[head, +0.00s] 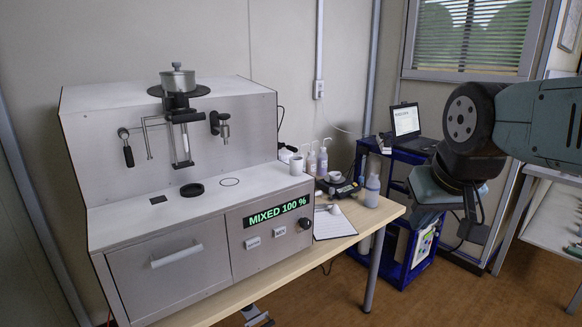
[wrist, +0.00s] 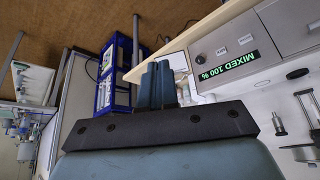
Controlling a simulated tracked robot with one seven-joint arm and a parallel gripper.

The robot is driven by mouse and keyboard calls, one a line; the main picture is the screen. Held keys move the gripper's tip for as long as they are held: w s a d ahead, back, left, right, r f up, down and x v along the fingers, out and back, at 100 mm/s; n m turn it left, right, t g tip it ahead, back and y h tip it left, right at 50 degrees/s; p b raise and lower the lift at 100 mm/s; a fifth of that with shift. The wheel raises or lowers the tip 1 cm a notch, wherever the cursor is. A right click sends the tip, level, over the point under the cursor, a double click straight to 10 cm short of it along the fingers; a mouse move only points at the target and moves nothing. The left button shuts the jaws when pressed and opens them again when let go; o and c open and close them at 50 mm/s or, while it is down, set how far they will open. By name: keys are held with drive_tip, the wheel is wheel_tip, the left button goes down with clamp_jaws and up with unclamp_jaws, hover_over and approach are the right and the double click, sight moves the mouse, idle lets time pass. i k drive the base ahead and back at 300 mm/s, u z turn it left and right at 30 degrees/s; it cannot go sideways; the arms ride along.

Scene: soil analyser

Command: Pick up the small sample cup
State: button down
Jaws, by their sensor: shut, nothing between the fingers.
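A small pale cup (head: 335,177) appears to sit on the dark scale (head: 346,188) at the back of the wooden table, right of the analyser. A white cylindrical cup or roll (head: 296,165) stands beside the analyser. I cannot tell for sure which is the sample cup. My gripper shows in the wrist view (wrist: 157,85) with its two fingers together and nothing between them. In the head view it hangs at the right, apart from the table, and its fingertips are not clear. The cup cannot be made out in the wrist view.
The analyser (head: 180,230) reads "MIXED 100 %" and carries a lidded metal pot (head: 178,79) on top. A blue cart (head: 398,245) with a laptop (head: 406,122) stands behind.

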sight(296, 162)
drive_tip(key=u, duration=0.15)
drive_tip(key=k, duration=0.4)
drive_tip(key=z, duration=0.25)
drive_tip(key=i, duration=1.25)
drive_tip(key=u, duration=0.65)
